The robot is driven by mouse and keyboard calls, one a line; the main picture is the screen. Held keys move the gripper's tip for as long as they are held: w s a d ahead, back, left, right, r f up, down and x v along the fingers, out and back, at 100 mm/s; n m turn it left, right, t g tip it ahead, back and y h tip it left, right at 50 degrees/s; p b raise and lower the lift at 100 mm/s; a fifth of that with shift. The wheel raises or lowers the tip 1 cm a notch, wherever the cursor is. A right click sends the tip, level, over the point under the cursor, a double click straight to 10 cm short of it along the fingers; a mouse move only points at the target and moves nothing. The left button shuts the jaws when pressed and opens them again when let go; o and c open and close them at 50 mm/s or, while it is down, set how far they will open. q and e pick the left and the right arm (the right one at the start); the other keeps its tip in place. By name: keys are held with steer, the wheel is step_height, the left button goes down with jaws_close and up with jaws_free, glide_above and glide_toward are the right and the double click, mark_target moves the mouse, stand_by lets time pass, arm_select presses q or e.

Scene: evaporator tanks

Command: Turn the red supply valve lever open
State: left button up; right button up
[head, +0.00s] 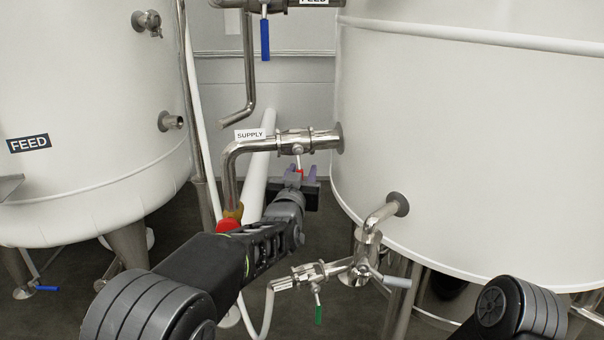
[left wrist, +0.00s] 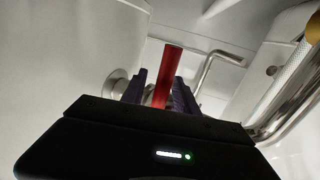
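The red supply valve lever (head: 299,171) hangs below the valve on the steel pipe labelled SUPPLY (head: 250,134). Only a bit of it shows in the head view. In the left wrist view the red lever (left wrist: 170,66) stands between the purple fingers of my left gripper (left wrist: 160,92). The fingers are apart, one on each side of the lever, and a small gap shows on the left side. In the head view my left gripper (head: 298,183) is just below the supply valve (head: 295,141). My right gripper is out of view.
A blue lever (head: 265,40) hangs from the upper FEED pipe. A green lever (head: 318,314) is on a lower valve. White tanks stand at left (head: 80,110) and right (head: 470,150). A vertical steel pipe (head: 229,180) runs left of my left gripper.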

arm_select(q)
jaws_close()
stand_by(1.2)
